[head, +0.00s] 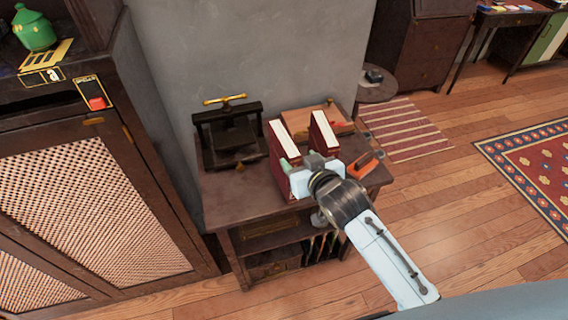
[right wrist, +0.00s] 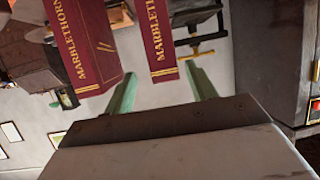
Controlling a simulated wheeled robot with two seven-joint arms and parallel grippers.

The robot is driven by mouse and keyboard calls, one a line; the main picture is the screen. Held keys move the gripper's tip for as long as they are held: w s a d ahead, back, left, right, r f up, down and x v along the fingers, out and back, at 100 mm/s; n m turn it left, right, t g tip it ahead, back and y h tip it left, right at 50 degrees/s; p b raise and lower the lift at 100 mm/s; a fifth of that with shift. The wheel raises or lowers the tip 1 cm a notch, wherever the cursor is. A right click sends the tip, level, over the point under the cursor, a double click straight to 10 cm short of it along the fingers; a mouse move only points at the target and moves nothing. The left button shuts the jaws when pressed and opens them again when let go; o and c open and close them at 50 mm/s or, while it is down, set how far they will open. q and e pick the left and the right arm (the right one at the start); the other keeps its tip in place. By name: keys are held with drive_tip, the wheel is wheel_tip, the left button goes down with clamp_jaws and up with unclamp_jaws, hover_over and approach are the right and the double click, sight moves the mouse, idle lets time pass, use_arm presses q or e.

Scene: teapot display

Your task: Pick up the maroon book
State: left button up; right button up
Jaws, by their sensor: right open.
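Two maroon books stand upright side by side on a small dark wooden table, with a gap between them: a left maroon book (head: 279,151) and a right maroon book (head: 321,137). The right wrist view is turned over and shows their spines with gold lettering, the left book (right wrist: 162,40) on the right and the right book (right wrist: 82,45) on the left. My right gripper (head: 299,168) is in front of the spines, also seen in the right wrist view (right wrist: 160,72). Its green fingers are apart, with the left book's spine between their lines. My left gripper is out of view.
A dark press with a brass handle (head: 228,135) stands left of the books. A wooden board (head: 310,117) lies behind them, and an orange-handled tool (head: 362,164) lies to the right. A grey wall is behind the table (head: 232,190); a cabinet (head: 100,200) is on the left.

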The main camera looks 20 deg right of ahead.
sight(290, 154)
drive_tip(key=shift+a+b+x, duration=0.15)
drive_tip(key=shift+b+x, duration=0.05)
drive_tip(key=shift+x, duration=1.15)
drive_tip(key=shift+a+b+x, duration=0.15)
drive_tip(key=shift+b+x, duration=0.05)
drive_tip(key=shift+x, duration=1.15)
drive_tip(key=shift+s+f, duration=0.1)
drive_tip(key=shift+s, duration=0.05)
clamp_jaws()
